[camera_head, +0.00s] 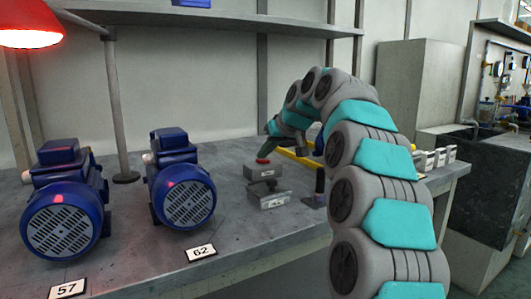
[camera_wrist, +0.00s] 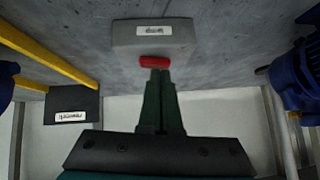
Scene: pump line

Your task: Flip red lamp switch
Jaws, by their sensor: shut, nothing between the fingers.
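The red lamp (camera_head: 28,25) hangs at the upper left in the head view and glows red. A small grey switch box (camera_head: 262,173) with a label and a red switch (camera_head: 262,161) on it stands on the bench. In the wrist view the grey box (camera_wrist: 150,32) is at the top centre, with the red switch (camera_wrist: 154,62) at its near edge. My gripper (camera_head: 266,155) is shut and empty, its fingertips (camera_wrist: 157,72) right at the red switch. I cannot tell whether they touch it. The fingers partly hide the switch.
Two blue motors (camera_head: 64,215) (camera_head: 183,187) stand on the left of the bench by number plates 57 and 62. A lamp post (camera_head: 115,105) rises behind them. A yellow bar (camera_head: 301,158) lies behind my arm. A dark labelled box (camera_wrist: 72,104) shows in the wrist view.

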